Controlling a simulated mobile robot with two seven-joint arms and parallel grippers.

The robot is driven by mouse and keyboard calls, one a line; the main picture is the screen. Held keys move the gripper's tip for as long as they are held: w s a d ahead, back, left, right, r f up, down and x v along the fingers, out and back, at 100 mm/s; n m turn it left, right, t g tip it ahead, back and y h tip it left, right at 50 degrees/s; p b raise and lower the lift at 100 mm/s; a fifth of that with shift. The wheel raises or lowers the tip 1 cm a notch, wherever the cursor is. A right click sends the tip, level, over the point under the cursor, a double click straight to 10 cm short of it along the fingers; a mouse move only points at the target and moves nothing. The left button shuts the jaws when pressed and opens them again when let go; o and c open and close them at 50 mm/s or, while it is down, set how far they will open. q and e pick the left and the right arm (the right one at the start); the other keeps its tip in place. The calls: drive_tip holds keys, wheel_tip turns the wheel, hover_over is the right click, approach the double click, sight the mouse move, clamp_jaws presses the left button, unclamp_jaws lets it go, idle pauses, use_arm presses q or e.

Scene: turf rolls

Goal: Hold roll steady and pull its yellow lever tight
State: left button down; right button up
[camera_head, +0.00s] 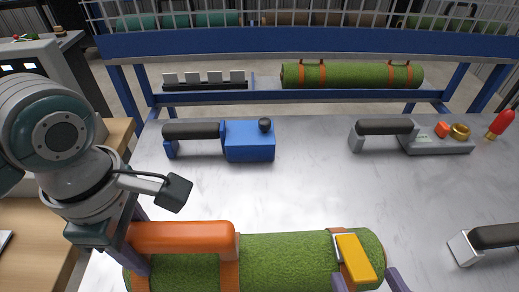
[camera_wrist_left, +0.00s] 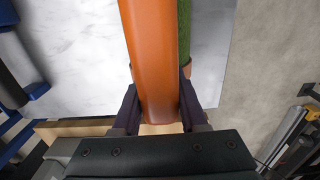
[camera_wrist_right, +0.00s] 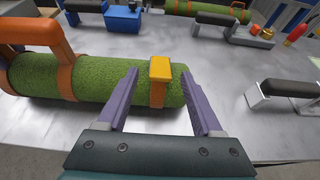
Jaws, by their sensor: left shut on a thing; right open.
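The green turf roll (camera_head: 285,262) lies across the near part of the table, with orange straps and an orange carry handle (camera_head: 185,236). The yellow lever (camera_head: 355,262) sits on the strap near its right end; the right wrist view shows the lever (camera_wrist_right: 160,69) too. My left gripper (camera_head: 135,250) is shut on the orange handle at its left end; the left wrist view shows its fingers (camera_wrist_left: 157,92) on both sides of the handle. My right gripper (camera_wrist_right: 160,76) is open, its fingers on either side of the yellow lever; contact cannot be told.
Behind the roll stand a blue tool (camera_head: 249,141) with a black handle and a grey tool (camera_head: 437,146). Another black-handled tool (camera_head: 490,238) is at the right. A red-tipped item (camera_head: 501,124) lies far right. The table between is clear. A second roll (camera_head: 350,76) rests on the shelf behind.

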sight(366, 281)
drive_tip(key=shift+x, duration=1.95)
clamp_jaws()
